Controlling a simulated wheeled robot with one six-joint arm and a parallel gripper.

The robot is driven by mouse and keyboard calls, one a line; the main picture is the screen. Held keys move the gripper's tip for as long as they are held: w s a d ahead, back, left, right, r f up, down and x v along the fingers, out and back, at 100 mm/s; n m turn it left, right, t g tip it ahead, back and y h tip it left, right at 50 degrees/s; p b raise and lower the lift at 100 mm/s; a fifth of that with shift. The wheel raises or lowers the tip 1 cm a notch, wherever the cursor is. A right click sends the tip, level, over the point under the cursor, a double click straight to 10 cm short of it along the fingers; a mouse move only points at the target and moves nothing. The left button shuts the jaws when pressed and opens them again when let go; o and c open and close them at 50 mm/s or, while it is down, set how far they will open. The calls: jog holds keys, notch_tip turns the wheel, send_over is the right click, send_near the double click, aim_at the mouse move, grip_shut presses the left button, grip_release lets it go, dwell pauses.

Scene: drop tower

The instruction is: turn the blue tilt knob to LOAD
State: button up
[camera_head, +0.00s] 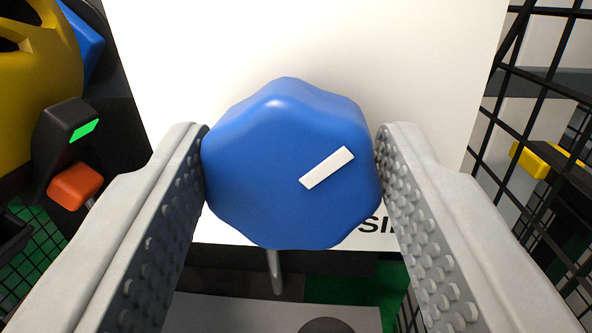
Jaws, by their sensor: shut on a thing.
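The blue tilt knob (262,170) is a large lobed knob in the middle of the view, in front of a white panel (300,40). A white pointer mark on its face slants toward the upper right. My gripper (291,165) has one grey studded finger on each side of the knob, both touching its rim. It is shut on the knob. Black lettering on the panel below the knob is mostly hidden by the knob and the right finger; only a few letters show at the lower right. I cannot see a LOAD label.
Black wire mesh (540,90) with a yellow block (530,160) stands at the right. At the left are a yellow part (35,95), a black box with a green light (83,131) and an orange-red part (75,185). A metal rod (274,272) shows below the knob.

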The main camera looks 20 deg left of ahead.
jog(key=n, duration=0.5)
jog(key=shift+g, duration=0.4)
jog(key=n, duration=0.4)
jog(key=shift+a+f+n+g, duration=0.1)
jog(key=shift+n+g, duration=0.2)
jog(key=shift+n, duration=0.1)
jog(key=o, duration=1)
jog(key=shift+c, duration=0.2)
jog(key=shift+s, duration=0.1)
jog(key=v, duration=1.7)
jog(key=shift+s, duration=0.15)
